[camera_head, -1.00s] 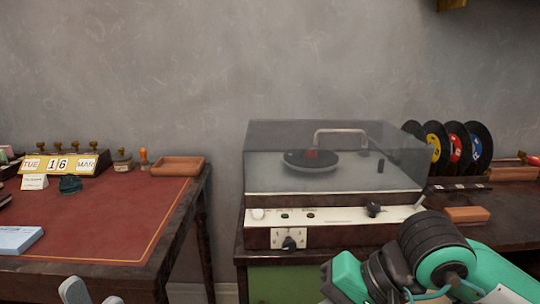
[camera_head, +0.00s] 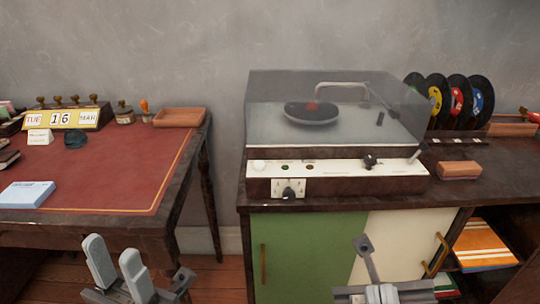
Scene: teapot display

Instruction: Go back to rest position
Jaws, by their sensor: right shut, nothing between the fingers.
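My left gripper (camera_head: 116,264) is at the lower left of the head view, in front of the red-topped desk. Its two grey fingers point up with a gap between them, and nothing shows in the gap. My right gripper (camera_head: 380,293) is at the bottom edge, right of centre, in front of the cabinet doors. It is shut and empty, and its lower part is cut off by the frame. Both grippers are apart from the furniture in the picture.
A record player (camera_head: 335,185) with a clear lid stands on a cabinet (camera_head: 310,245) with green and cream doors. Several records (camera_head: 482,100) stand behind it at the right. A desk (camera_head: 110,180) with a calendar (camera_head: 60,118) is at the left. Floor shows between the desk and cabinet.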

